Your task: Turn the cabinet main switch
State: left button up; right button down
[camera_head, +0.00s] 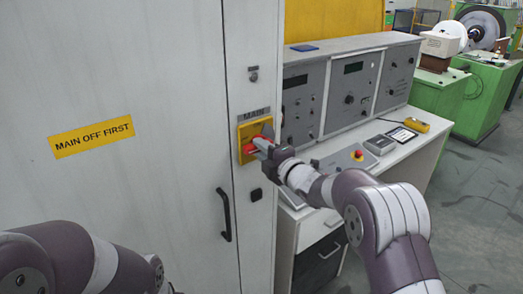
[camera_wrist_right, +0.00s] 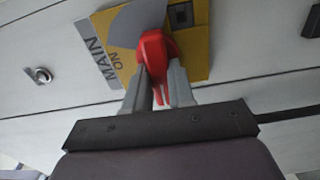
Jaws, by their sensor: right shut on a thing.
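The cabinet main switch is a red handle (camera_wrist_right: 155,55) on a yellow plate (camera_head: 246,130), under a "MAIN" label (camera_head: 254,114), on the narrow panel right of the cabinet door. My right gripper (camera_head: 260,145) is at the switch from the right. In the right wrist view its two fingers (camera_wrist_right: 158,92) are shut on the red handle, one on each side. "ON" reads on the plate there; the rest of the plate's marking is partly hidden by the handle and fingers. My left arm shows at the lower left of the head view; its gripper is not visible.
The cabinet door (camera_head: 150,200) has a black pull handle (camera_head: 224,215) and a "MAIN OFF FIRST" sign (camera_head: 92,137). A small black lock (camera_head: 256,195) sits below the switch. A control desk (camera_head: 345,155) with an emergency button stands right. Green machines (camera_head: 480,95) stand behind.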

jog(key=shift+w+d+r+m+p, duration=0.2)
jog(key=shift+m+p, duration=0.35)
jog(key=shift+m, duration=2.35)
jog(key=shift+w+d+r+m+p, duration=0.15)
jog(key=shift+m+p, duration=0.35)
jog(key=shift+m, duration=2.4)
jog(key=shift+w+d+r+m+p, duration=0.1)
jog(key=shift+d+r+m+p, duration=0.3)
jog(key=shift+m, duration=2.5)
jog(key=shift+a+f, duration=0.1)
jog(key=shift+f, duration=0.2)
jog(key=c, duration=1.3)
grip_release()
jog(key=o, duration=0.3)
jog(key=shift+o, duration=0.2)
jog(key=shift+r, duration=0.15)
